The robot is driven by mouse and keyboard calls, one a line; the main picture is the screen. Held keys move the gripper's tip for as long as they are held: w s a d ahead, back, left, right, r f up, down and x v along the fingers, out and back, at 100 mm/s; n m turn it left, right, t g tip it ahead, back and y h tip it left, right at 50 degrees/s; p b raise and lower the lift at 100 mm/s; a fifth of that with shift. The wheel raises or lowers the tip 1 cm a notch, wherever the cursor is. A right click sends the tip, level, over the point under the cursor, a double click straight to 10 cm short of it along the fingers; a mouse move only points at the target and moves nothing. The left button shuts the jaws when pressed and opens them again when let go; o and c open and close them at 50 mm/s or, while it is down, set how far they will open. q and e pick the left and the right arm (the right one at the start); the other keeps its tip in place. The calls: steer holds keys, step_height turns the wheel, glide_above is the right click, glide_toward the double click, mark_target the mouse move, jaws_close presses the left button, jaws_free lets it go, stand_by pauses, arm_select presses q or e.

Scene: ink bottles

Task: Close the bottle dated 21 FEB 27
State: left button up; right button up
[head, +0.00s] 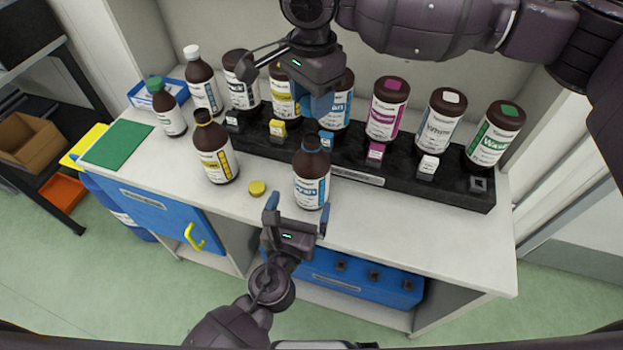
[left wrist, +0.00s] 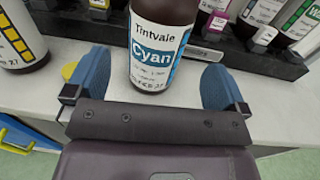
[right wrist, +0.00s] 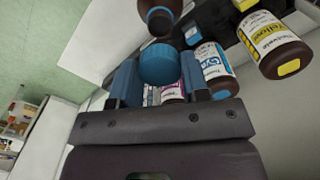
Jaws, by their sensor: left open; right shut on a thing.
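The brown Cyan bottle (head: 311,180) stands upright near the counter's front edge, its neck showing no cap. In the left wrist view the bottle (left wrist: 160,50) stands between my fingers; its lower label line seems to end in FEB 27, the day too small to read surely. My left gripper (head: 296,218) is open, its fingers on either side of the bottle without closing on it. My right gripper (head: 318,104) is above the bottle, shut on a blue cap (right wrist: 160,63). In the right wrist view the open bottle neck (right wrist: 157,18) lies beyond the cap, apart from it.
An open yellow-label bottle (head: 213,150) stands to the left, with a yellow cap (head: 257,188) lying on the counter (head: 420,230) between the two bottles. A black rack (head: 400,178) with several inverted bottles runs behind. The counter front to the right is clear.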

mark_target(311, 173)
arm_select(q)
steer(key=x, duration=0.9)
steer(key=shift+w, duration=0.1)
steer(key=c, duration=1.1)
arm_select(e)
steer(key=shift+f, duration=2.5)
steer(key=shift+f, duration=0.1)
steer(key=shift+f, duration=0.8)
steer(key=shift+f, duration=0.55)
